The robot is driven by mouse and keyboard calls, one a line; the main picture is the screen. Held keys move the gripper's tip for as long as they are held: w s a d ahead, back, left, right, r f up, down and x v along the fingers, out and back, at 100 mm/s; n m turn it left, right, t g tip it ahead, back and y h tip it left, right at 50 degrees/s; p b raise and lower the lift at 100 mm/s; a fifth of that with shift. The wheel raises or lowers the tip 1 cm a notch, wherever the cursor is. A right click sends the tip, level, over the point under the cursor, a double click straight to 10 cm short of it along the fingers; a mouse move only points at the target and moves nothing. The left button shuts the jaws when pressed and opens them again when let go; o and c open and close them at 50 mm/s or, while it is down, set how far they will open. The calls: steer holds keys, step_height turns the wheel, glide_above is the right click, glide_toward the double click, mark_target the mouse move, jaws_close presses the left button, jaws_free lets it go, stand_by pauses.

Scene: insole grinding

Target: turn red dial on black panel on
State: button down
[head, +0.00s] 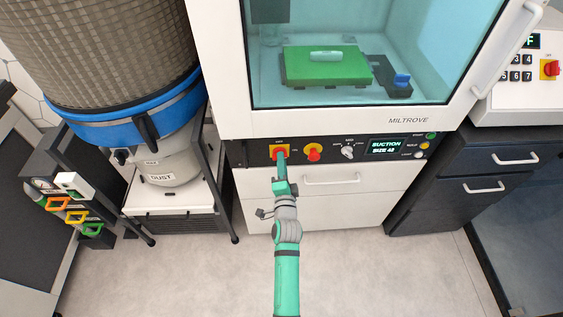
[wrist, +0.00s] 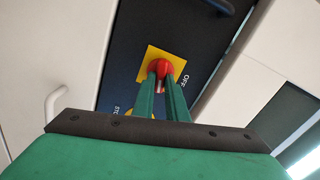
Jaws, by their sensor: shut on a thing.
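The black panel (head: 365,149) runs below the machine's window. The red dial (head: 279,151) sits on a yellow square plate at the panel's left end, partly hidden by my gripper (head: 281,160). In the wrist view, the red dial (wrist: 160,66) stands between the tips of my green gripper fingers (wrist: 160,80). The fingers are shut on it. The word OFF shows beside its yellow plate (wrist: 179,65).
A second red knob (head: 313,152) on yellow sits just right of the dial. A grey selector knob (head: 348,152) and a small display (head: 385,146) follow. A white drawer handle (head: 331,180) is below. A dust collector (head: 165,165) stands left.

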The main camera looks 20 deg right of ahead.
steer(key=shift+f+m, duration=0.1)
steer(key=shift+m, duration=1.2)
steer(key=c, duration=1.8)
jaws_free()
steer(key=shift+o, duration=0.2)
steer(key=v, duration=1)
steer(key=shift+s, duration=0.4)
steer(key=shift+a, duration=0.1)
